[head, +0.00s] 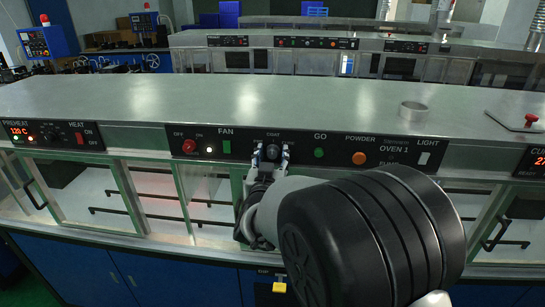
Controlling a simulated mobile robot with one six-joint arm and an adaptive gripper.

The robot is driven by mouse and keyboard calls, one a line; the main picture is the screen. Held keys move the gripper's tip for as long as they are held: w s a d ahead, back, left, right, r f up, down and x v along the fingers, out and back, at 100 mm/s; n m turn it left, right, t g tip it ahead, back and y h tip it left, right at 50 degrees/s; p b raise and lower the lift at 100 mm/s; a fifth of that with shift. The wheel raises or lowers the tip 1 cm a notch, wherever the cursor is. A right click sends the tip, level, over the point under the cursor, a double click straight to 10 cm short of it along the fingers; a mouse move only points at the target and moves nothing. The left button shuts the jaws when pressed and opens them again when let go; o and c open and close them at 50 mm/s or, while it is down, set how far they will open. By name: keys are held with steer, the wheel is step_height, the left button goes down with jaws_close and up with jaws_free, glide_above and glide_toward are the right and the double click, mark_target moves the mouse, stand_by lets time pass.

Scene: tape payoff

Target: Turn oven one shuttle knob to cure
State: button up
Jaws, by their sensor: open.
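The oven 1 control panel (410,150) runs along the front edge of the metal top, with a label reading "OVEN 1". The shuttle knob (271,152) is a dark round knob on this panel, under a label that seems to read "COAT". My gripper (271,158) is open, with one fingertip at each side of the knob. I cannot tell whether the fingers touch it. The small labels beside the knob are partly hidden by the fingers, and the knob's pointer is too small to read. My arm covers the panel's lower front and part of the glass.
A metal ring (414,111) and a red emergency button (531,119) sit on the top.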

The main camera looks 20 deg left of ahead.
steer(key=shift+c, duration=0.2)
steer(key=c, duration=1)
steer(key=shift+m+b, duration=0.5)
steer(key=shift+b, duration=0.2)
steer(key=m+b, duration=0.2)
steer(key=b, duration=0.1)
steer(key=shift+f, duration=0.2)
steer(key=m+b, duration=0.2)
steer(key=b, duration=0.1)
steer(key=shift+m+b, duration=0.3)
steer(key=m+b, duration=0.4)
steer(key=shift+r, duration=0.1)
steer(key=shift+r+m+b, duration=0.15)
steer(key=shift+m+b, duration=1)
steer(key=shift+m, duration=0.05)
steer(key=shift+r, duration=0.1)
